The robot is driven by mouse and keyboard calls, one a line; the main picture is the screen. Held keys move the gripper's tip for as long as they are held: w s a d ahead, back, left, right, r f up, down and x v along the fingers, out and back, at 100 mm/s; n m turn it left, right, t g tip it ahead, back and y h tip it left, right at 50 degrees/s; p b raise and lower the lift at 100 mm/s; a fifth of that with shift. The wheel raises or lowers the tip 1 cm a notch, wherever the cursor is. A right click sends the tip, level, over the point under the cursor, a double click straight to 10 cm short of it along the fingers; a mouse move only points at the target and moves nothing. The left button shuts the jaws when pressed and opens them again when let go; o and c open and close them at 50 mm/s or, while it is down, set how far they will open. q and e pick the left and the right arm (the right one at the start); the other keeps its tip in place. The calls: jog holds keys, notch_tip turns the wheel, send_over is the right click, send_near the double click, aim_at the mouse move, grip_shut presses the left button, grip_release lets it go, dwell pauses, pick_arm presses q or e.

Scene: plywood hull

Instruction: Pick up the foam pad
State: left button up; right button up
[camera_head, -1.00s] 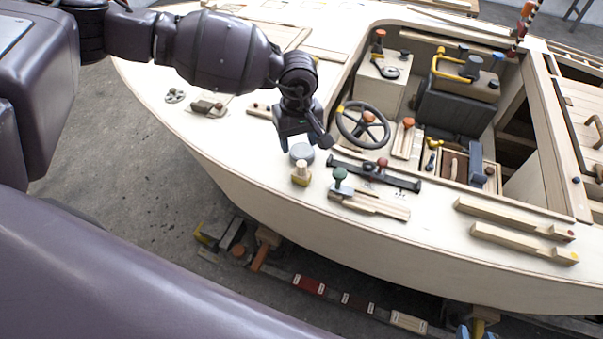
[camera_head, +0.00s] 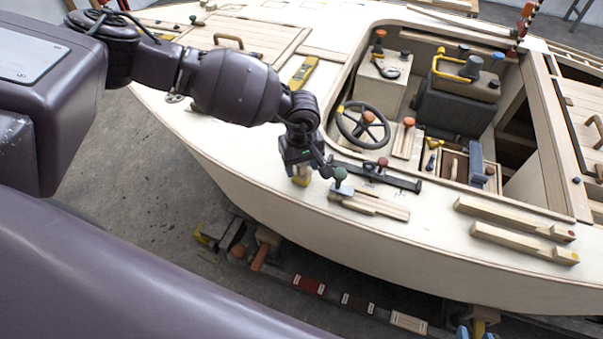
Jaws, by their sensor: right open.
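My left gripper (camera_head: 302,164) reaches in from the left and points down at the side deck of the plywood hull (camera_head: 240,165). It is low over the spot where a round grey disc, which looks like the foam pad, showed earlier. The gripper now hides that disc. My right gripper does not show.
A green-knobbed tool (camera_head: 340,178) and a wooden piece (camera_head: 375,206) lie right of the gripper, near a dark bar (camera_head: 400,181). Behind are a steering wheel (camera_head: 362,126) and the open cockpit. A yellow tool (camera_head: 303,72) lies on the foredeck.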

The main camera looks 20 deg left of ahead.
pick_arm(q)
jog(key=c, duration=1)
jog(key=shift+o, duration=0.2)
jog(key=shift+r, duration=0.1)
notch_tip(320, 180, up, 20)
jog(key=o, duration=0.4)
jog(key=c, duration=0.3)
